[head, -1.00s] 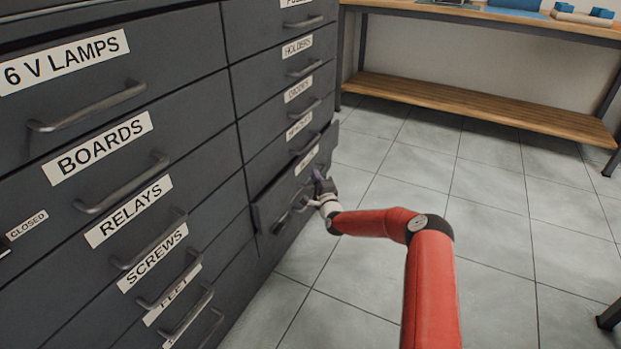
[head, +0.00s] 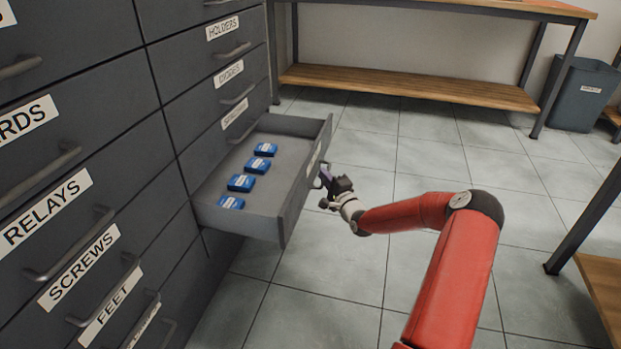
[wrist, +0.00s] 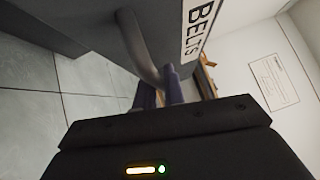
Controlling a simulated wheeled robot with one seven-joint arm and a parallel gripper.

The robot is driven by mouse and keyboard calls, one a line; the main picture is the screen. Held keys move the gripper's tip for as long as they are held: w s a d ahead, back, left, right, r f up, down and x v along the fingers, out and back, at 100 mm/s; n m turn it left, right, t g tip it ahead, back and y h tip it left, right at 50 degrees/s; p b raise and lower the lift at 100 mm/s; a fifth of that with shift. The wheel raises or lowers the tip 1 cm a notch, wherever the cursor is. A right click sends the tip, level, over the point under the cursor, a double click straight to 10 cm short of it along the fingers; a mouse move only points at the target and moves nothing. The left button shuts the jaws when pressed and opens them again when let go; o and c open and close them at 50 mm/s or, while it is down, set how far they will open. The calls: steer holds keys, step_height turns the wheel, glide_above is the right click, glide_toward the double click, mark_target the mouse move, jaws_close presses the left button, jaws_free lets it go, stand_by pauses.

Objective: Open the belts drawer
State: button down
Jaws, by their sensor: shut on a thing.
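The belts drawer (head: 262,217) stands pulled well out of the dark grey cabinet in the head view, its inside showing. Several blue boxes (head: 242,183) with white labels lie in a row in it. In the wrist view its front carries the BELTS label (wrist: 201,30) and a curved bar handle (wrist: 138,50). My gripper (head: 326,176) is at the outer side of the drawer front, shut on the handle. In the wrist view the fingers (wrist: 160,90) meet the handle's end; the exact contact is partly hidden.
A workbench with a wooden lower shelf (head: 400,86) stands at the back. A grey bin (head: 582,94) is at the right back. Tiled floor (head: 330,300) lies clear around my arm.

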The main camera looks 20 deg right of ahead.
steer(key=shift+s+d, duration=0.4)
steer(key=shift+d, duration=0.2)
steer(key=c, duration=1.5)
jaws_free()
steer(key=v, duration=0.7)
steer(key=shift+s+p, duration=0.3)
steer(key=shift+s, duration=0.1)
